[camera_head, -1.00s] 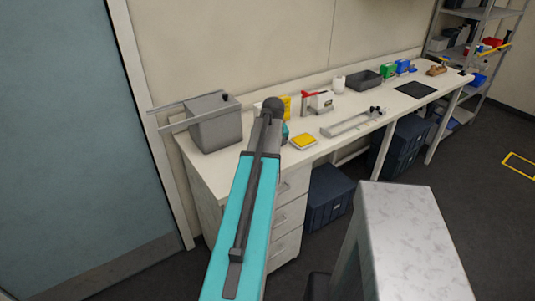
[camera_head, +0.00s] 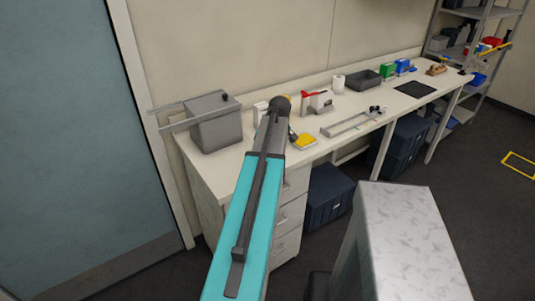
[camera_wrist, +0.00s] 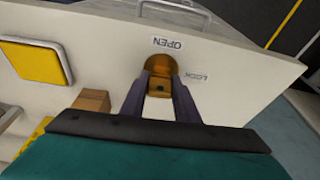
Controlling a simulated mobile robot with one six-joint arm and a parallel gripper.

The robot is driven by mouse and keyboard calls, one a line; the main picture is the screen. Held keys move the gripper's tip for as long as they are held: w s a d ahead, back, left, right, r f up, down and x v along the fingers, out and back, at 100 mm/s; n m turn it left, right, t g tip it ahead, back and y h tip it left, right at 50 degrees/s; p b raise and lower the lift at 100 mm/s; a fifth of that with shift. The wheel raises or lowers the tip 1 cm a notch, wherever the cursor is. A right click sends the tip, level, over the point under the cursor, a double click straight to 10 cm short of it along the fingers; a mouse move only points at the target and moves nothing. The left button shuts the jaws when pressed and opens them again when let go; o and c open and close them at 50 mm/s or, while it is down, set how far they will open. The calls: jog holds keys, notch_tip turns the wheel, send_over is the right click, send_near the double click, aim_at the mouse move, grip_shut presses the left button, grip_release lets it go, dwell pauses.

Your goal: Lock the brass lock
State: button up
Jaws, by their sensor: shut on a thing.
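The brass lock (camera_wrist: 159,83) shows in the wrist view, set in a pale panel (camera_wrist: 110,45). The panel carries the labels OPEN (camera_wrist: 168,43) and LOCK (camera_wrist: 193,77), both upside down in this view. OPEN is just above the lock and LOCK is to its right. My gripper (camera_wrist: 160,93) is shut on the brass lock, with one dark finger on each side. Which label the lock points to cannot be told.
A yellow-topped pad (camera_head: 304,141) lies on the white bench beside my arm; a yellow pad (camera_wrist: 35,61) also shows in the wrist view. A grey box (camera_head: 214,125) stands at the bench's left end. A red-handled device (camera_head: 317,100) stands behind, right of my arm.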

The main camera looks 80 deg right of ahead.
jog(key=shift+a+f, duration=0.1)
jog(key=shift+f, duration=0.05)
jog(key=o, duration=1.2)
jog(key=shift+c, duration=0.2)
jog(key=shift+r, duration=0.25)
jog(key=b+v, duration=0.3)
jog(key=v, duration=1)
jog(key=shift+r, duration=0.25)
